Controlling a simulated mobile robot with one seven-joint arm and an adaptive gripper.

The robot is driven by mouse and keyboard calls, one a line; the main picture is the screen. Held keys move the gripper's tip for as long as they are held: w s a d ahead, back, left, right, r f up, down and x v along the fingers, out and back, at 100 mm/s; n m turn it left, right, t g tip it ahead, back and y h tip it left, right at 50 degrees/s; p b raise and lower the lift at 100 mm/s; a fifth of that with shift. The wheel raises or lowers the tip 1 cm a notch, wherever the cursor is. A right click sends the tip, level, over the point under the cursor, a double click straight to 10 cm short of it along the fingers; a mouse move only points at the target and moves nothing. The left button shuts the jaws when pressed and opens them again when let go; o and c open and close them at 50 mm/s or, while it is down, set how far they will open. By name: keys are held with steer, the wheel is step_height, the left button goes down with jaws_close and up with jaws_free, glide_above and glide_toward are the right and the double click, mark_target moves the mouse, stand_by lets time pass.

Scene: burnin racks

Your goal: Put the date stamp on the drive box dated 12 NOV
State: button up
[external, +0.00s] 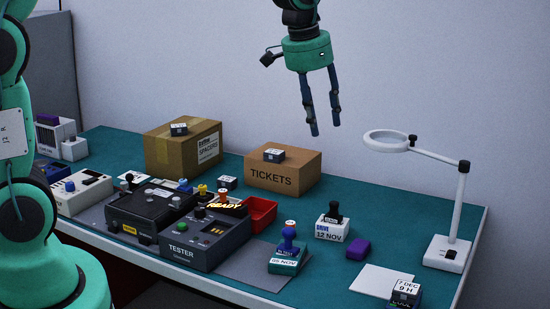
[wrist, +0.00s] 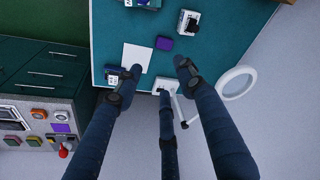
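The white drive box dated 12 NOV (external: 330,235) stands on the teal bench, right of centre; it also shows in the wrist view (wrist: 184,26). A black-handled stamp (external: 335,211) stands upright on its top. A blue-handled stamp (external: 288,236) stands on another box, dated 05 NOV (external: 284,265), to the left. I cannot tell from markings which one is the date stamp. My gripper (external: 325,127) hangs high above the bench, well clear of both stamps. Its fingers (wrist: 160,68) are spread and empty.
A magnifier lamp (external: 462,200) stands at the right end, its ring reaching left. A purple block (external: 358,248), a white sheet (external: 380,281) and a 7 DEC box (external: 405,291) lie nearby. A TICKETS carton (external: 283,178), red tray (external: 262,214) and tester (external: 205,242) are left.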

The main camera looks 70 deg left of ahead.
steer(key=s+d+r+m+t, duration=0.1)
steer(key=s+d+r, duration=0.45)
steer(key=s, duration=0.25)
steer(key=s+d+r+t, duration=0.1)
steer(key=s+d+r, duration=0.3)
steer(key=s+d, duration=0.25)
steer(key=s+d+m, duration=0.1)
steer(key=s+d, duration=0.2)
steer(key=s, duration=0.6)
steer(key=s+d+t, duration=0.1)
steer(key=s+d, duration=0.2)
steer(key=s, duration=0.6)
steer(key=shift+m+h, duration=0.4)
step_height(320, 180, down, 4)
steer(key=b, duration=0.4)
steer(key=shift+r, duration=0.1)
